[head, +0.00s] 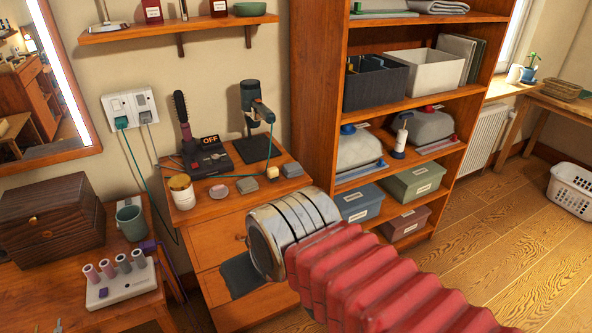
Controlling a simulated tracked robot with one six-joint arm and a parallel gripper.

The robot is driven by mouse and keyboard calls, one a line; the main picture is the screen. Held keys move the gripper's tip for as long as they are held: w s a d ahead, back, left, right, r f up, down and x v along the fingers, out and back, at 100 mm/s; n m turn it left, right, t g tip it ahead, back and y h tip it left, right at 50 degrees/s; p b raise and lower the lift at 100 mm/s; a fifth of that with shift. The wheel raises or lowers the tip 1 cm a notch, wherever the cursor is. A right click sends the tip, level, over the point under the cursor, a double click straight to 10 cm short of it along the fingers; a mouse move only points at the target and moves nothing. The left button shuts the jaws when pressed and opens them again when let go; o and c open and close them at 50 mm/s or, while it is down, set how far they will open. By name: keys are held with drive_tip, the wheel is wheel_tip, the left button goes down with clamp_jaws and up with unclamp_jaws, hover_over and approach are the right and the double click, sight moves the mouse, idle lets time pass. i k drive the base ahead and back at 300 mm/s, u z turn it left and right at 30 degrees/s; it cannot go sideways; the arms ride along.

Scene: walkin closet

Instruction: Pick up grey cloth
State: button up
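A flat dark grey piece (241,275), which looks like cloth, shows against the front of the wooden drawer unit, at the lower centre of the head view. Its right side meets the outline of my arm's chrome end, and I cannot tell whether they touch. A folded light grey cloth (440,6) also lies on the top visible shelf of the bookcase at the upper right. My arm reaches in from the lower right with a red ribbed sleeve and a chrome end (293,234). No gripper fingers can be made out, so their opening and any hold are unclear.
The drawer unit (222,244) carries a hairbrush, a jar and small items. A green cable hangs left of it. A side table at left holds a dark wooden box (51,220) and a mug (131,222). The bookcase (322,100) stands behind my arm.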

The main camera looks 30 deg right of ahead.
sight(290, 170)
drive_tip(key=u, duration=0.05)
drive_tip(key=i, duration=1)
drive_tip(key=z, duration=0.05)
